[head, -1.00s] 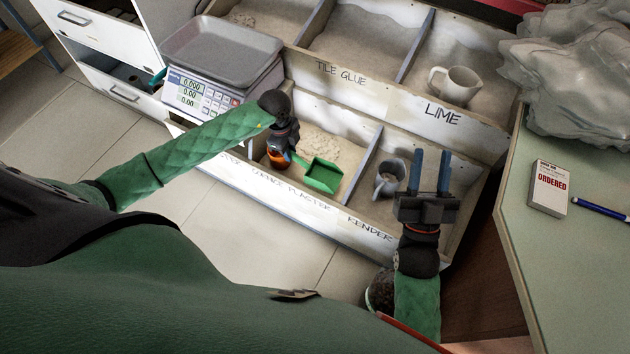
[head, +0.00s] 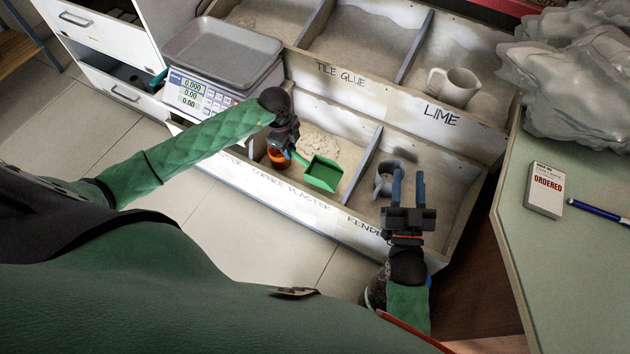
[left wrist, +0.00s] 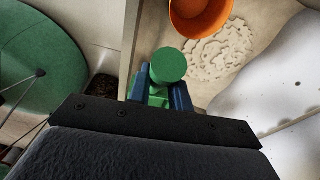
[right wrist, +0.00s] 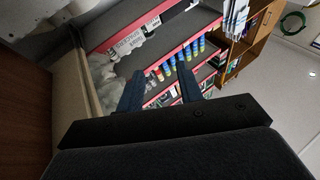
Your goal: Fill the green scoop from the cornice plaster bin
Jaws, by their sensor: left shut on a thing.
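The green scoop (head: 323,174) is over the cornice plaster bin (head: 292,187), whose front board carries a faded label. Its inside looks plain green, with no powder visible. My left gripper (head: 290,150) is shut on the scoop's handle; the round green handle end (left wrist: 169,65) shows between the blue fingers in the left wrist view. Pale plaster (head: 325,145) lies behind the scoop. Whether the scoop touches it, I cannot tell. My right gripper (head: 408,185) is open and empty, fingers up, over the front of the neighbouring bin.
An orange container (left wrist: 200,14) sits in the plaster bin, close to my left gripper. A grey mug-like scoop (head: 388,180) lies in the right bin beyond a divider (head: 362,160). A scale (head: 215,70) stands left; a counter (head: 560,260) stands right.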

